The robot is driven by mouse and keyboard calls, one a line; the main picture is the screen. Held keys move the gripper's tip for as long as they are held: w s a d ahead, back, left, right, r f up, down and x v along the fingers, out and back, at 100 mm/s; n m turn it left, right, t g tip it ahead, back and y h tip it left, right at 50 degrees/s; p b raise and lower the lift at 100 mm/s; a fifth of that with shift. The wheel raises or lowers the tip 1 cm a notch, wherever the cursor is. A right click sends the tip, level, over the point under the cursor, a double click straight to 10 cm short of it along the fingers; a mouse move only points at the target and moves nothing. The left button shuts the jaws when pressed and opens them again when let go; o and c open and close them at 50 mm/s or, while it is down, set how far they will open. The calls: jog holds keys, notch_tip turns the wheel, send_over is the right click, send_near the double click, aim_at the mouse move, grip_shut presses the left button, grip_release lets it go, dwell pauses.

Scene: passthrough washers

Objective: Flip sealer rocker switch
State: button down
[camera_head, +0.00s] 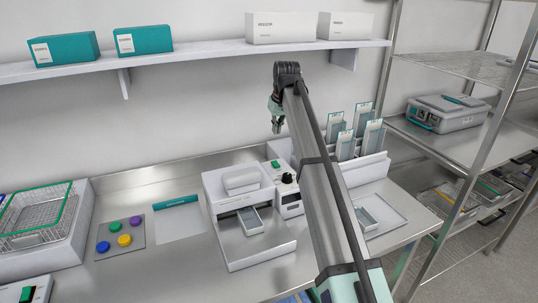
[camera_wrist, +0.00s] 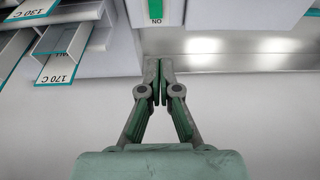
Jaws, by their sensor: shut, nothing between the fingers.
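The sealer (camera_head: 262,249) is a white and grey machine on the steel bench, with a control panel (camera_head: 292,197) at its right side. The panel carries a black knob (camera_head: 288,178) and a small green switch (camera_head: 275,163). In the wrist view a green switch (camera_wrist: 155,10) with an upside-down "ON" label shows at the top edge, partly cut off. My gripper (camera_head: 277,128) is above and behind the panel, near the wall. In the wrist view its fingers (camera_wrist: 158,72) are together and empty, apart from the switch in the picture.
A rack with several labelled grey holders (camera_head: 357,140) stands just right of the panel; holders (camera_wrist: 64,52) also show in the wrist view. A wall shelf (camera_head: 210,53) with boxes runs above. A wire basket (camera_head: 35,222) and coloured discs (camera_head: 124,240) lie left. A steel shelving unit stands right.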

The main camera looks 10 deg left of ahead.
jog(key=shift+a+f, duration=0.1)
dwell(0.3)
jog(key=p, duration=0.5)
send_near(273, 162)
jog(key=x, duration=0.3)
jog(key=w+x, duration=0.1)
jog(key=x, duration=0.1)
jog(key=shift+w+a+f, duration=0.1)
jog(key=shift+a, duration=0.25)
jog(key=shift+f, duration=0.8)
